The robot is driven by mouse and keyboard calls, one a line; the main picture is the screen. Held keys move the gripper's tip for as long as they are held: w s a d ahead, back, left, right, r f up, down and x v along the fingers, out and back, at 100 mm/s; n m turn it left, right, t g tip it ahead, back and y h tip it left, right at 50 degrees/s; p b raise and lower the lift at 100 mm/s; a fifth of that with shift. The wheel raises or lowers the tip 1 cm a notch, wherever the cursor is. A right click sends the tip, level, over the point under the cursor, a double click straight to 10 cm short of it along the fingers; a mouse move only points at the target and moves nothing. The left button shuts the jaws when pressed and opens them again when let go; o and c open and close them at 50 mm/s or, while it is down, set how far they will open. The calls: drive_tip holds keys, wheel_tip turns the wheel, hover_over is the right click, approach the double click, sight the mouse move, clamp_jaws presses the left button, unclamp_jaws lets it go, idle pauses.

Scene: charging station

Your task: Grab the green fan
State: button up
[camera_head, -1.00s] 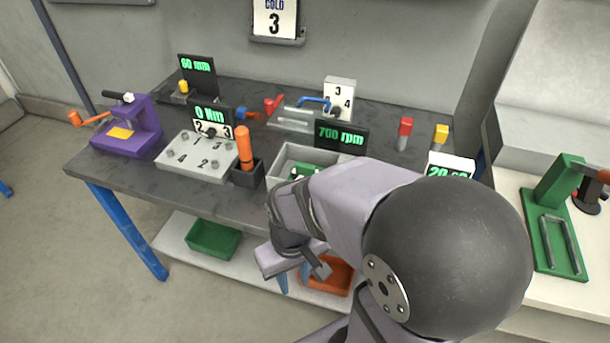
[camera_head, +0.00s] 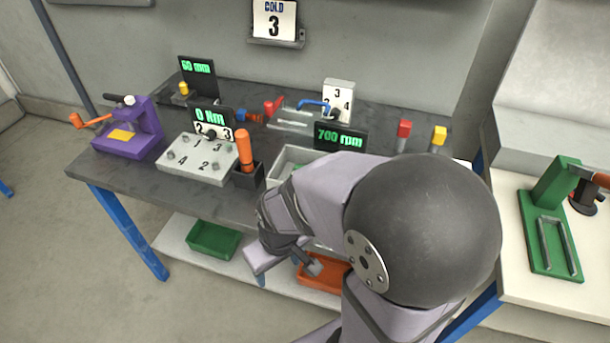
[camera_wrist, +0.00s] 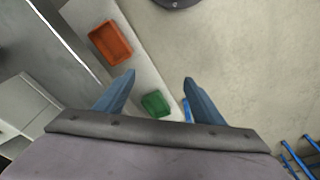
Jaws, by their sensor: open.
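I cannot make out the green fan clearly now. A green part showed in the grey tray (camera_head: 283,160) a second ago, and my arm now covers most of that tray in the head view. My gripper (camera_wrist: 159,77) is open and empty in the wrist view, with its two blue fingers spread. It hangs in front of the table's front edge, apart from the tray, and points down toward the lower shelf and floor.
A green bin (camera_head: 214,239) and an orange bin (camera_head: 322,274) stand on the lower shelf. Near the tray are an orange-handled tool (camera_head: 244,149) in a dark holder and a numbered grey box (camera_head: 197,157). A green fixture (camera_head: 548,240) stands at the right.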

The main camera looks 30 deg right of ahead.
drive_tip(key=w+a+r+t+p, duration=0.2)
drive_tip(key=w+a+t, duration=0.1)
drive_tip(key=w, duration=0.3)
drive_tip(key=w+a+r+t+p, duration=0.2)
drive_tip(key=w+a+t, duration=0.1)
drive_tip(key=w, duration=0.4)
drive_tip(key=d+r+m+h, duration=0.1)
drive_tip(key=d+m, duration=0.1)
drive_tip(key=w+d+m+t+h, duration=0.1)
drive_tip(key=d+m, duration=0.1)
drive_tip(key=w+d+r+m+t+h+p, duration=0.1)
drive_tip(key=d+m, duration=0.1)
drive_tip(key=shift+w+d+r+h, duration=0.1)
drive_tip(key=shift+w+r+h, duration=0.05)
drive_tip(key=shift+r+h, duration=0.15)
drive_tip(key=s+d+r+m+h+p, duration=0.1)
drive_tip(key=s+d+r+m+h, duration=0.1)
drive_tip(key=d+h, duration=0.15)
drive_tip(key=s+d+r+m+h, duration=0.2)
drive_tip(key=d+m+h, duration=0.1)
drive_tip(key=d, duration=0.2)
drive_tip(key=shift+a+p+x, duration=0.2)
drive_tip(key=shift+p+x, duration=0.1)
drive_tip(key=shift+x, duration=3.3)
drive_tip(key=shift+w+f, duration=0.2)
drive_tip(key=shift+f, duration=0.05)
drive_tip(key=shift+f+p+x, duration=0.2)
drive_tip(key=shift+p+x, duration=0.4)
drive_tip(key=shift+x, duration=1.9)
drive_tip(key=shift+s, duration=0.1)
